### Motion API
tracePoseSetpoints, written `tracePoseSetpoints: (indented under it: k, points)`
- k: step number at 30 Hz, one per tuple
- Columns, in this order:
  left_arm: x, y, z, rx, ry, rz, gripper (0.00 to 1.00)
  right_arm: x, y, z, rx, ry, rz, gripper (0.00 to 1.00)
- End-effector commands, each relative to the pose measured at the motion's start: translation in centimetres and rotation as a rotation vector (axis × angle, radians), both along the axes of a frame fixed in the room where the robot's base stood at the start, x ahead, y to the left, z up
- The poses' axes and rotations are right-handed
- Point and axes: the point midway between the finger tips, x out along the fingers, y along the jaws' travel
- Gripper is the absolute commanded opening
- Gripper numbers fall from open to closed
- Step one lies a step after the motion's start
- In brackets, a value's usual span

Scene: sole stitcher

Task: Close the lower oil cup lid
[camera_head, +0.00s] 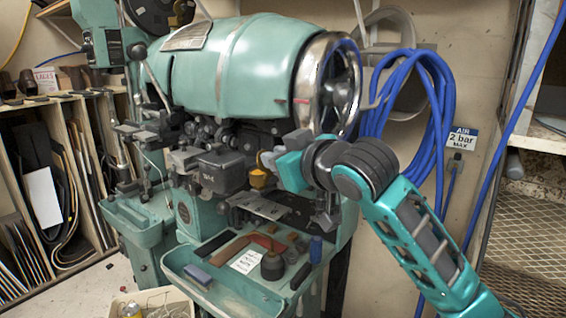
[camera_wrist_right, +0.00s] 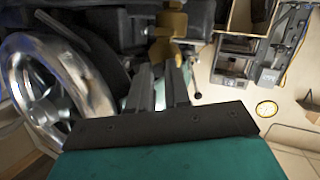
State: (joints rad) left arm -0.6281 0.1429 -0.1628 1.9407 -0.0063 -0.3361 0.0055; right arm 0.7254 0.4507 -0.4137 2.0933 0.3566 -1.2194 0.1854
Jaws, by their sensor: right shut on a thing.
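The brass-yellow oil cup (camera_head: 258,178) sits on the front of the green stitching machine, beside the grey block. It also shows in the right wrist view, as a brass part (camera_wrist_right: 168,48) just beyond the fingertips. My right gripper (camera_head: 268,159) reaches in from the right, just above the cup in the head view. In the right wrist view its two dark fingers (camera_wrist_right: 163,72) point at the brass part and look shut on its lid; their tips and the exact contact are hard to see. My left gripper is in neither view.
The shiny handwheel (camera_head: 328,85) is close above my right wrist and stands left of the fingers in the wrist view. A green tool tray (camera_head: 225,290) lies below. Blue hose coils (camera_head: 440,110) hang on the wall behind my arm.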

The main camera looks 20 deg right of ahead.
Motion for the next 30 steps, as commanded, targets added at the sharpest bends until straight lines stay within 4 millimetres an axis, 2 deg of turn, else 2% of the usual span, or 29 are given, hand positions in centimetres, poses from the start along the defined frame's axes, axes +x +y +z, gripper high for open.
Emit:
tracePoseSetpoints:
  k: [1,10,30]
  points:
    - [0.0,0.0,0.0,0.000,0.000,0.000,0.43,0.2,0.1,0.6,-0.029,0.028,-0.001,0.00]
    - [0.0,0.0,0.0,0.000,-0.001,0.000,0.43,1.3,0.9,1.2,-0.203,0.255,-0.003,0.00]
    - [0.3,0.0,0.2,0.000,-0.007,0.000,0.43,3.6,2.8,1.1,-0.587,0.750,-0.005,0.00]
